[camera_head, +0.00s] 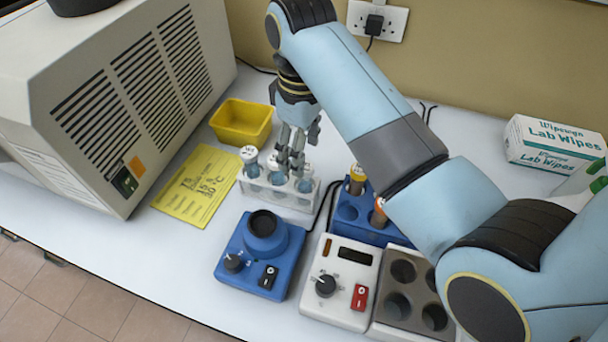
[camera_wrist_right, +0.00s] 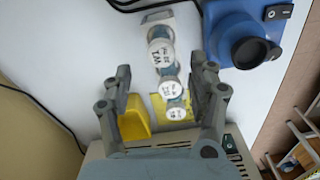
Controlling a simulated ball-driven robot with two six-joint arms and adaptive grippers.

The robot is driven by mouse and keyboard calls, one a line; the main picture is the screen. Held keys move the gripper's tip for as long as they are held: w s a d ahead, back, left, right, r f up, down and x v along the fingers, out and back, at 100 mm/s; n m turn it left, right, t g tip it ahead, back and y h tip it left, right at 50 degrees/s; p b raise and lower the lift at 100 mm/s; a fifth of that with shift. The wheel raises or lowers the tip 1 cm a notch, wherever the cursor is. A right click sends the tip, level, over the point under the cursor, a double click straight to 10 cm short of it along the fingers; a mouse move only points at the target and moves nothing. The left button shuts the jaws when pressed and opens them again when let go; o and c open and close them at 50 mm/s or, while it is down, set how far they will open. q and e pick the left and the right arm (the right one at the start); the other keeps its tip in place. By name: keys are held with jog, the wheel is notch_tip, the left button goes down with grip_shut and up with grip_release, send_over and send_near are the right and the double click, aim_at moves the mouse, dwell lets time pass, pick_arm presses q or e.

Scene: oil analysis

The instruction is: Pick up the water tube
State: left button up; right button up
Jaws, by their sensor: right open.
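Several tubes with white, marked caps stand upright in a clear rack (camera_head: 283,196) on the bench. The tube at the rack's left end (camera_head: 249,156) shows clearly; the others are partly behind my right gripper (camera_head: 291,168). The cap writing is too small for me to tell which is the water tube. My right gripper is open and points down over the rack. In the right wrist view, its spread fingers (camera_wrist_right: 168,72) lie on either side of the row of capped tubes (camera_wrist_right: 169,88). I see no tube held. My left gripper is not in view.
A yellow tray (camera_head: 241,124) and a yellow note (camera_head: 197,186) lie left of the rack. A blue mixer (camera_head: 262,250), a white heater unit (camera_head: 341,284) and a blue rack with orange-capped tubes (camera_head: 347,213) stand close in front and right. A large beige machine (camera_head: 120,100) fills the left.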

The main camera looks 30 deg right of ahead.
aim_at(306, 167)
jog(key=shift+s+f, duration=0.1)
jog(key=shift+f, duration=0.7)
jog(key=f, duration=0.1)
jog(key=f+p, duration=0.1)
jog(key=f, duration=0.2)
jog(key=shift+s+d+f, duration=0.15)
jog(key=shift+s+f, duration=0.1)
jog(key=shift+f, duration=0.2)
jog(key=shift+c, duration=0.7)
jog(key=c, duration=1)
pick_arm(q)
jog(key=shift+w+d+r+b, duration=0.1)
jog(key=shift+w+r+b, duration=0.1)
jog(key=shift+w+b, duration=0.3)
pick_arm(e)
notch_tip(306, 167, up, 10)
